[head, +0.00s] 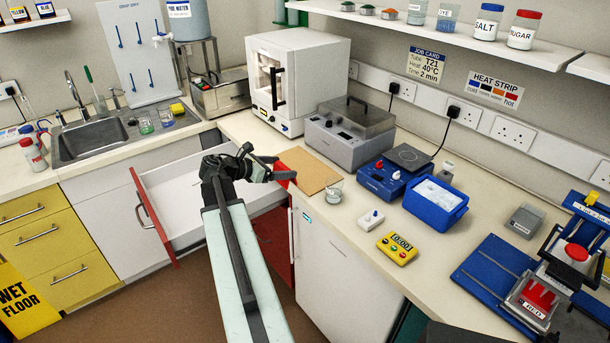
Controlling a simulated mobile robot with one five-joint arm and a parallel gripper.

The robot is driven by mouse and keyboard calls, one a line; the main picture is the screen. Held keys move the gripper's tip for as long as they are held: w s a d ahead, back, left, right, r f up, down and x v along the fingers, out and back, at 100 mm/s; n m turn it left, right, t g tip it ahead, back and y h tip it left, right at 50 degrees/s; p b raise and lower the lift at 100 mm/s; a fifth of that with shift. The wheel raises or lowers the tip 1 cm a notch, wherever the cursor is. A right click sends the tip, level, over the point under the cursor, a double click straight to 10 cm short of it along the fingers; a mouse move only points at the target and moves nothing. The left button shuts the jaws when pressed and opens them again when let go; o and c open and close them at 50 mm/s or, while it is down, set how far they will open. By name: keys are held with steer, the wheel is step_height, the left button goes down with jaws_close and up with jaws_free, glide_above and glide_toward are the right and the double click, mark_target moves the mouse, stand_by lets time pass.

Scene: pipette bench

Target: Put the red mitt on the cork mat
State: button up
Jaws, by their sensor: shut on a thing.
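My gripper (270,171) is at the end of my outstretched arm, near the counter's front edge. It is shut on a small red thing, which appears to be the red mitt (284,176), partly hidden by the fingers. The cork mat (314,172) is a flat tan rectangle on the counter in front of the white oven and grey lidded box. The mitt is at the mat's left front edge in the picture. I cannot tell whether it touches the mat.
An open drawer (190,208) with a red front is left of my gripper. A glass beaker (334,194) stands by the mat's right corner. A blue hotplate unit (381,180), an ice tub (436,199) and a yellow timer (397,248) are farther right.

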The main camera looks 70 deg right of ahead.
steer(key=d+f+b, duration=0.1)
steer(key=d, duration=0.4)
steer(key=d+f+b, duration=0.2)
steer(key=d, duration=0.3)
steer(key=s+d+f+b, duration=0.1)
steer(key=d+f+b, duration=0.1)
steer(key=d, duration=0.4)
steer(key=shift+f, duration=0.1)
steer(key=shift+s+r, duration=0.1)
steer(key=shift+r, duration=0.1)
steer(key=shift+f, duration=0.1)
steer(key=o, duration=0.9)
steer(key=shift+f, duration=0.1)
steer(key=o, duration=0.4)
